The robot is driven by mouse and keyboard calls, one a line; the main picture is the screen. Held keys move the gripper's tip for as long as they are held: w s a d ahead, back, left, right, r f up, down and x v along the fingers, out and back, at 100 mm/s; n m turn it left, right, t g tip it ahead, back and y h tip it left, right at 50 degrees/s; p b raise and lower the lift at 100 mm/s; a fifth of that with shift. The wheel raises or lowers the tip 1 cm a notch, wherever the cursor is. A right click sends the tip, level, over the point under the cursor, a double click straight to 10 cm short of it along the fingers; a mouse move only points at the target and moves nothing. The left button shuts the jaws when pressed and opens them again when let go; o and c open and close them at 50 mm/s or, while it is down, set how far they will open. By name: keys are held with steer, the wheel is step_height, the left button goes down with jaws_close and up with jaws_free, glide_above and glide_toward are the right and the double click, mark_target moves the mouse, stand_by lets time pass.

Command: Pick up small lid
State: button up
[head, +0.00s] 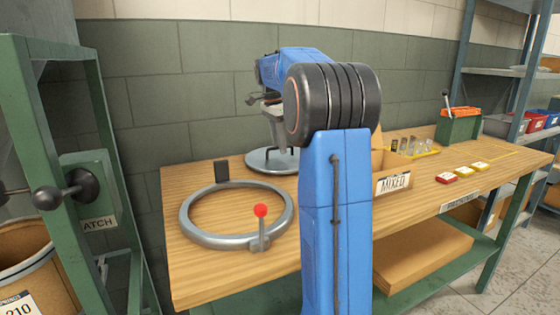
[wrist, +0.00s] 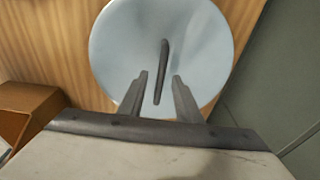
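The lid is a round, pale grey-blue disc with a dark bar handle; it fills the top middle of the wrist view (wrist: 120,45). In the head view the grey disc (head: 262,163) lies at the back of the wooden bench, its right part hidden behind my arm. My gripper (wrist: 159,77) is open and over the lid. Its two fingers stand on either side of the handle (wrist: 164,55), with a gap on both sides. How far the fingertips are above the lid I cannot tell. In the head view my arm hides much of the gripper.
A grey clamp ring (head: 190,222) with a red-knobbed lever lies front left on the bench (head: 215,270). A black block (head: 222,171) stands behind it. A green frame (head: 95,150) stands left.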

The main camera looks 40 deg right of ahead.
jaws_close()
stand_by(1.4)
